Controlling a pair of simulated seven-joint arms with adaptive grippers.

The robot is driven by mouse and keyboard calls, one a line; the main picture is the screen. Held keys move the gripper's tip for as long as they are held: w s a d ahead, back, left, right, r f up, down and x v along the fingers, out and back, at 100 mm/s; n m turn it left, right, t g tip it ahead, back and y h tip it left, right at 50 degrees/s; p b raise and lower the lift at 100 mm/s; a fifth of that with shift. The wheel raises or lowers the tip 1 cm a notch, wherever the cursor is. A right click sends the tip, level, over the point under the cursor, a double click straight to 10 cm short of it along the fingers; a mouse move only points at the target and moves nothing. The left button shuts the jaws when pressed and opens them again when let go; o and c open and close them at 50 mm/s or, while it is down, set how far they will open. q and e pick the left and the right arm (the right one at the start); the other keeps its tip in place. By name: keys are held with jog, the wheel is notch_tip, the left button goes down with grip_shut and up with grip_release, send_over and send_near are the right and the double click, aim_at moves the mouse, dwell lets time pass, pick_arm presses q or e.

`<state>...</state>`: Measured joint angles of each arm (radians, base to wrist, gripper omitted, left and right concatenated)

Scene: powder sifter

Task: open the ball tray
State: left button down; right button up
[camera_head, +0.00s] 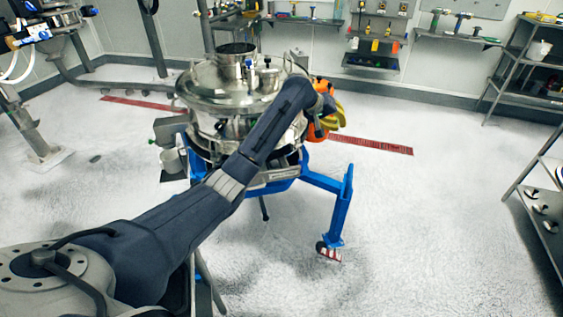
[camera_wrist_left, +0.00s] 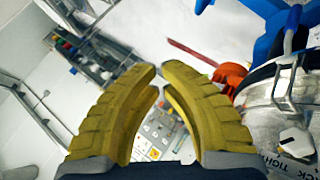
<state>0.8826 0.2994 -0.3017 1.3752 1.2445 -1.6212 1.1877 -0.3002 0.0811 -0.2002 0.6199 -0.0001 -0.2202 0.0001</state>
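The steel powder sifter (camera_head: 238,88) stands upright on a blue wheeled frame (camera_head: 341,200) in the middle of the head view. My left arm crosses in front of it and hides part of its body. My left gripper (camera_head: 338,112) has yellow fingers and is at the sifter's right side, near an orange part (camera_head: 316,133). In the left wrist view the gripper (camera_wrist_left: 159,72) shows a narrow gap between its fingertips with nothing held. The orange part (camera_wrist_left: 229,78) and sifter body (camera_wrist_left: 290,110) are to its right. I cannot clearly pick out the ball tray. My right gripper is out of view.
Wall shelves (camera_head: 376,50) with tools and bottles line the back wall. Metal racks (camera_head: 530,65) stand at the right. Another machine (camera_head: 45,20) is at the back left. The floor (camera_head: 430,215) right of the blue frame is clear.

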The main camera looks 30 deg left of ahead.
pick_arm(q)
jog(key=s+a+f+n+g+y, duration=0.25)
jog(key=s+a+f+y, duration=0.2)
jog(key=a+f, duration=0.4)
jog(key=n+g+y, duration=0.1)
jog(key=g+y, duration=0.2)
jog(key=y, duration=0.1)
send_near(281, 162)
jog(key=shift+n+h, duration=0.25)
jog(key=x, duration=0.4)
jog(key=shift+a+f, duration=0.1)
jog(key=shift+a, duration=0.1)
jog(key=shift+s+d, duration=1.35)
jog(key=shift+s, duration=0.1)
jog(key=shift+d, duration=0.1)
